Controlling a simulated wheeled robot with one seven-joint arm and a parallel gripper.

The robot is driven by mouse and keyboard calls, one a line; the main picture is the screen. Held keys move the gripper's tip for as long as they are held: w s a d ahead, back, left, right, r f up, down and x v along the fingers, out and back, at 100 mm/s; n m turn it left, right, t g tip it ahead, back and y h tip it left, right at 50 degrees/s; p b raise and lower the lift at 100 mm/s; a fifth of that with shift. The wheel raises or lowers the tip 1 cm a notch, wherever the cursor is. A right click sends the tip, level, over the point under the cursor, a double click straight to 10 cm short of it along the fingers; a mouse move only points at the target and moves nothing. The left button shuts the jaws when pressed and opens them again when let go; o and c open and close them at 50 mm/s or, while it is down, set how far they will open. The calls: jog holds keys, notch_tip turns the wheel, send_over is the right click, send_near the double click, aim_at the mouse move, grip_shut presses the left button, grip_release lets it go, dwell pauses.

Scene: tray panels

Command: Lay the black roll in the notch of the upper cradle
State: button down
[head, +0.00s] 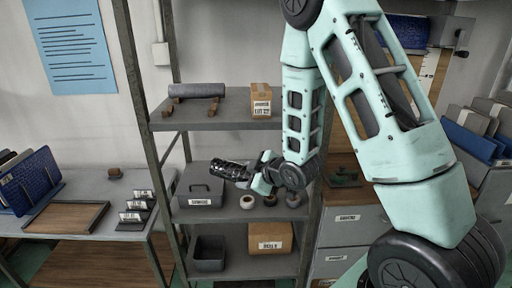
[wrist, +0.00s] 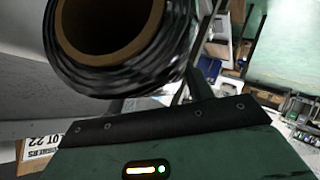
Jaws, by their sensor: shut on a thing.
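The black roll (head: 229,171) is shiny and held roughly level in front of the middle shelf in the head view. My gripper (head: 256,174) is shut on its right end. In the wrist view the roll (wrist: 178,50) shows end-on, with a brown hollow core. The upper cradle (head: 169,110) appears as brown blocks on the upper shelf, up and left of the roll. A long grey rounded piece (head: 196,90) rests across these blocks; I cannot tell whether it is a separate roll or part of the cradle, and no notch shows clearly.
A cardboard box (head: 261,101) stands on the upper shelf, right of the cradle. A grey case (head: 201,187) and small rolls (head: 247,201) are on the middle shelf. A rack post (head: 143,130) stands left. A bin (head: 208,253) and carton (head: 270,238) sit below.

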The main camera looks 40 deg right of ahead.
jog(key=w+a+f+m+h, duration=0.1)
jog(key=a+f, duration=0.3)
jog(key=f, duration=0.8)
jog(key=shift+f+h, duration=0.3)
jog(key=shift+w+d+r, duration=0.1)
